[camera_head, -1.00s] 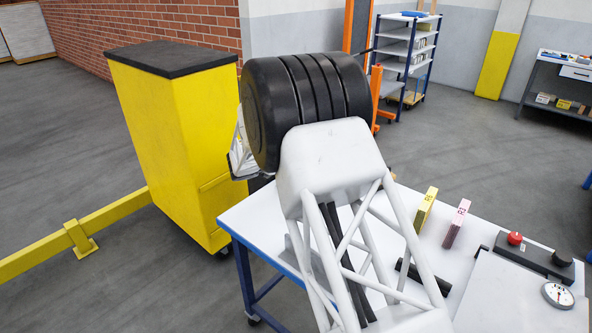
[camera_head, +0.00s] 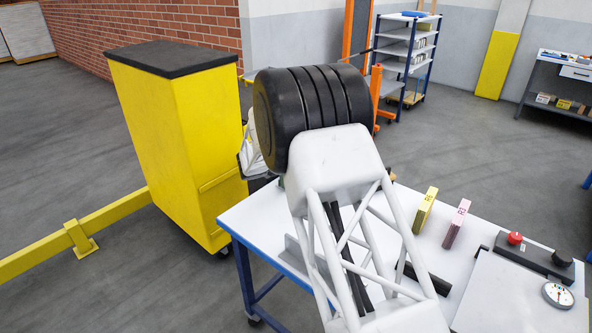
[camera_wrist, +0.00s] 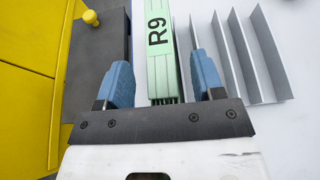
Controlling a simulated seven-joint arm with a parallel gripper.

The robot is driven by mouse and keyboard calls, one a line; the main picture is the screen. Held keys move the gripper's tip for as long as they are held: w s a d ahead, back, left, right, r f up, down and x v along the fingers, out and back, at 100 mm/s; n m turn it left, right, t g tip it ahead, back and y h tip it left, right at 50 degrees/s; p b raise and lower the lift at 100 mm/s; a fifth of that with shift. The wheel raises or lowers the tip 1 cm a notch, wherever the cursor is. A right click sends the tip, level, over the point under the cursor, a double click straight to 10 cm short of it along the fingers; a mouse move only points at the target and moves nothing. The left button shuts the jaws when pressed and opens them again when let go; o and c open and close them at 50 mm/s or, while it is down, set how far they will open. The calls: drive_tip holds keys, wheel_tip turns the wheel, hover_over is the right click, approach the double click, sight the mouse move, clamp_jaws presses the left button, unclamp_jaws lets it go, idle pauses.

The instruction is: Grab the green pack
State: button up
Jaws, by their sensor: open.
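The green pack (camera_wrist: 166,72) marked R9 shows in the wrist view, with its narrow labelled face towards the camera. My gripper (camera_wrist: 162,78) is open, with one blue finger to the left of the pack and the other to the right. In the head view my arm hides the gripper's fingers and nearly all of the pack.
Thin grey dividers (camera_wrist: 243,55) stand right of the pack. A dark block with a yellow knob (camera_wrist: 90,18) is on the left. On the white table (camera_head: 405,231), a yellow pack (camera_head: 425,211) and a pink pack (camera_head: 456,224) stand upright. A yellow cabinet (camera_head: 170,140) stands beside the table.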

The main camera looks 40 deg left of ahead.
drive_tip(key=shift+x, duration=1.25)
drive_tip(key=shift+c, duration=0.2)
clamp_jaws()
